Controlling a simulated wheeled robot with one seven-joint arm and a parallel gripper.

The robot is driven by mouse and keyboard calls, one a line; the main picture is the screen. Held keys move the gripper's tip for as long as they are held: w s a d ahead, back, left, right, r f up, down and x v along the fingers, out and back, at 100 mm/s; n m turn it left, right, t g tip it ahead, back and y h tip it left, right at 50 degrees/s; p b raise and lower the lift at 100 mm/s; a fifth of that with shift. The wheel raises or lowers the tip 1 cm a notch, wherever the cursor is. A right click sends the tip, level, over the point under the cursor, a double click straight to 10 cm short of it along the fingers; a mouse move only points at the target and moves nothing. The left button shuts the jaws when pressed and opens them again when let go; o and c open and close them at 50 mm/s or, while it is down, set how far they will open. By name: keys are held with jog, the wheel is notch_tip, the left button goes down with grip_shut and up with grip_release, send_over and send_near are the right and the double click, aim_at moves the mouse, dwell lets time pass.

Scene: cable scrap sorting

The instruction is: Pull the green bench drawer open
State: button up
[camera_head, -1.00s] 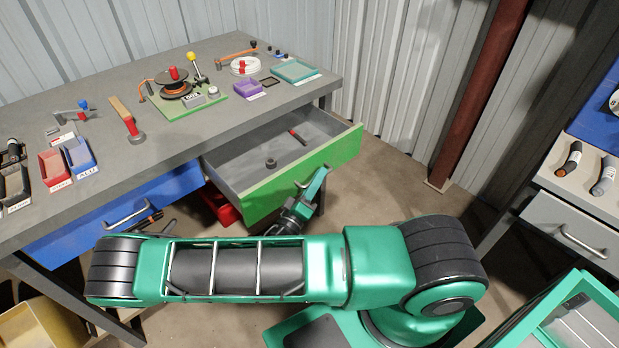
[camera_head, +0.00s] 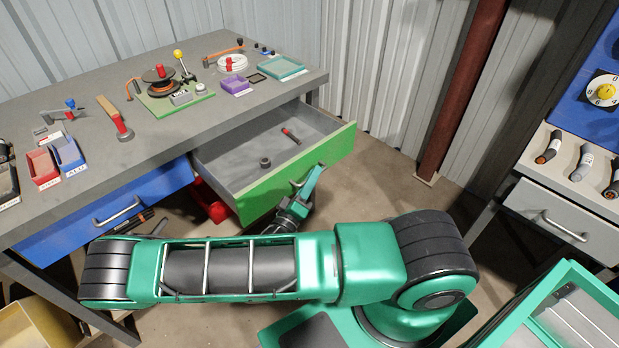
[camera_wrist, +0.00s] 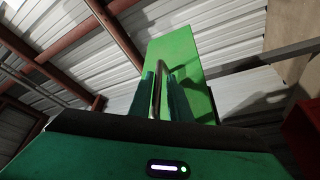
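The green bench drawer (camera_head: 300,180) stands well out from under the grey bench, open at the top. Inside lie a small dark ring (camera_head: 265,162) and a red-and-black piece (camera_head: 291,136). My gripper (camera_head: 300,190) is at the drawer's front, on its handle. In the wrist view, the fingers (camera_wrist: 164,95) stand on either side of the drawer's metal handle (camera_wrist: 157,88) and look shut on it. The green front (camera_wrist: 180,55) rises behind them. The exact finger contact is hidden in the head view.
The grey bench (camera_head: 190,140) carries trays, tools and a cable spool (camera_head: 158,84). A blue drawer (camera_head: 75,222) is shut to the left. A red bin (camera_head: 210,205) sits below. A second bench with a grey drawer (camera_head: 548,215) stands right. Bare floor lies beyond the green front.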

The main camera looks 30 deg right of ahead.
jog(key=v, duration=1.1)
jog(key=shift+f, duration=0.15)
